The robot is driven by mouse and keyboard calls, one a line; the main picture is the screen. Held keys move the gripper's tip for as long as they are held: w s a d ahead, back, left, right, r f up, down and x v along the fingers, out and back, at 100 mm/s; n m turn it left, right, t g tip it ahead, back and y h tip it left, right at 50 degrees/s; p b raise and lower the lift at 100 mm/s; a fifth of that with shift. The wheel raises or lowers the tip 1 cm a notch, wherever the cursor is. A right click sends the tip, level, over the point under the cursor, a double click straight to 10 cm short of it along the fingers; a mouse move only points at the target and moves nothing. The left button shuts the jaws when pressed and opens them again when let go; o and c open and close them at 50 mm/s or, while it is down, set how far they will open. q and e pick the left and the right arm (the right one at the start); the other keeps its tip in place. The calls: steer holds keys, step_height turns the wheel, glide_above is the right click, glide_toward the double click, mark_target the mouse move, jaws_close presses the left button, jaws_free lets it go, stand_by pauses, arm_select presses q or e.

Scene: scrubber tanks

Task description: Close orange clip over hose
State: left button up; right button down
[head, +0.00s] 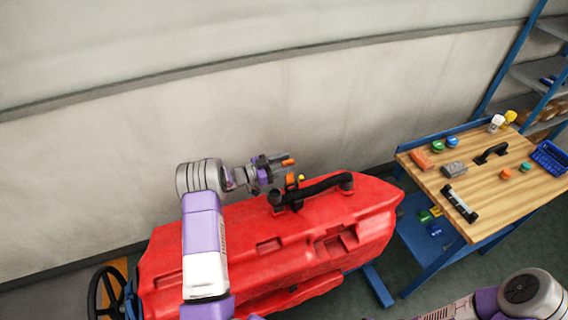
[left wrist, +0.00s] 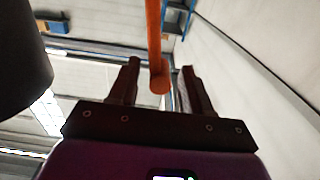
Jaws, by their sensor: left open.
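The red scrubber tank (head: 215,245) lies below my left arm. A black hose (head: 322,187) runs along its top between two dark fittings. Orange clip parts (head: 291,181) show at the hose's left end, and a small orange piece (head: 288,162) shows just above, at my left gripper's tips. My left gripper (head: 281,169) is open above the hose's left end. In the left wrist view an orange bar (left wrist: 154,45) comes down from the top, its rounded end between the fingers (left wrist: 160,78), with gaps on both sides. I cannot tell whether it touches either finger. My right gripper is out of view.
A wooden workbench (head: 515,203) stands at the right with several small parts, a black handle (head: 491,153) and a blue basket (head: 549,158). Blue shelving (head: 518,75) stands behind it. A pale wall (head: 120,170) rises close behind the tank. A dark rounded shape (left wrist: 20,50) fills the wrist view's upper left.

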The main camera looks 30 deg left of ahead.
mark_target(290, 174)
arm_select(q)
jaws_close()
steer(key=shift+r, duration=0.1)
stand_by(0.3)
steer(key=shift+s+d+r+m+b, duration=0.15)
steer(key=shift+s+d+m+b, duration=0.25)
steer(key=shift+m+b, duration=0.4)
steer(key=shift+s+d+r+b, duration=0.1)
steer(key=shift+s+d+b, duration=0.4)
steer(key=shift+d, duration=0.1)
steer(key=shift+s+d+b, duration=0.8)
steer(key=shift+s+d, duration=0.05)
steer(key=shift+d, duration=0.15)
